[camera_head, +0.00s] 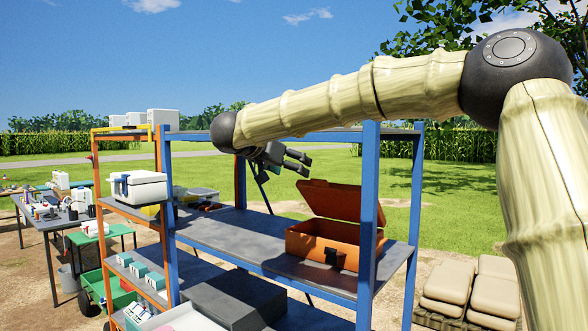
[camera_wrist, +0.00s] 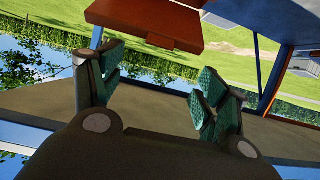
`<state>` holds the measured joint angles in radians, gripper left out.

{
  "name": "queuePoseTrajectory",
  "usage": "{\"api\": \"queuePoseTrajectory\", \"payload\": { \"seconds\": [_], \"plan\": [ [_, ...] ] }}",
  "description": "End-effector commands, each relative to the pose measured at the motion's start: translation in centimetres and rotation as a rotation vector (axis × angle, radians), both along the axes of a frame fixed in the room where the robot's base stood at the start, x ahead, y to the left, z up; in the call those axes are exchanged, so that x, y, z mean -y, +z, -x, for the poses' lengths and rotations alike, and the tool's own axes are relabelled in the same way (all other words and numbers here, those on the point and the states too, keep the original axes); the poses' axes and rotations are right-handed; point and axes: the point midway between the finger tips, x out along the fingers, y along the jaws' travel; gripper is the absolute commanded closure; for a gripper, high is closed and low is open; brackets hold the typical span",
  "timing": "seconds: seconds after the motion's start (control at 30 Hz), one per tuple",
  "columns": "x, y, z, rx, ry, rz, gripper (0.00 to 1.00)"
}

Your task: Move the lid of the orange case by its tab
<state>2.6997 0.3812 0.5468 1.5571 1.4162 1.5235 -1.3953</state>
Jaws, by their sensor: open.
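The orange case (camera_head: 310,242) stands on the shelf at the right of the blue-framed rack in the head view, with a dark latch (camera_head: 331,257) on its front. Its lid (camera_head: 345,202) is raised and tilts back above the body.
Blue posts (camera_head: 368,200) of the rack rise beside the case. The shelf (camera_head: 235,235) left of the case is mostly bare. A white cooler box (camera_head: 140,188) stands on the orange-framed rack at left. Stacked tan bags (camera_head: 470,290) lie on the ground at right.

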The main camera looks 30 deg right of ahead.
Motion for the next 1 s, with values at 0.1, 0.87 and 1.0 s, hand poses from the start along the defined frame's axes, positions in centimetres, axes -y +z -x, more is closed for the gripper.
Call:
{"api": "queuePoseTrajectory", "payload": {
  "seconds": [0.1,0.87,1.0],
  "plan": [
    [0.0,0.0,0.0,0.000,0.000,0.000,0.25],
    [4.7,-8.0,-0.2,0.710,-0.229,0.185,1.00],
    [5.1,-9.8,-0.2,0.938,-0.207,0.220,1.00]
  ]
}}
